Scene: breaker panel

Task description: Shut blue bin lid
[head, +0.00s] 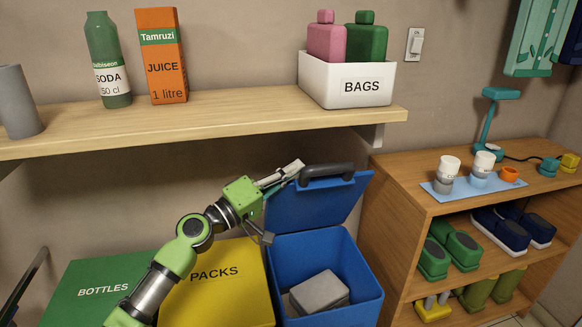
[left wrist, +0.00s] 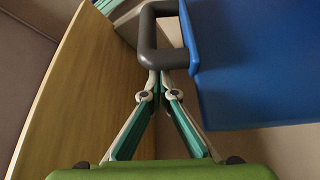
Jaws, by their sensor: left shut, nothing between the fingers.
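The blue bin (head: 340,262) stands open below the shelf, with a grey block (head: 319,292) inside. Its blue lid (head: 318,207) is raised and leans back behind the bin opening. A dark grey handle (head: 328,174) is on the lid's upper edge. My left gripper (head: 296,167) is shut and empty, with its fingertips at the left end of the handle. In the left wrist view, the closed fingertips (left wrist: 165,75) are right by the handle (left wrist: 147,38), and the lid (left wrist: 255,65) is to the right. Whether they touch cannot be told. My right gripper is not in view.
A wooden shelf (head: 230,123) runs just above the lid and my left gripper. The yellow PACKS bin (head: 217,295) and green BOTTLES bin (head: 85,285) stand closed to the left. A wooden shoe cabinet (head: 400,232) stands close on the right.

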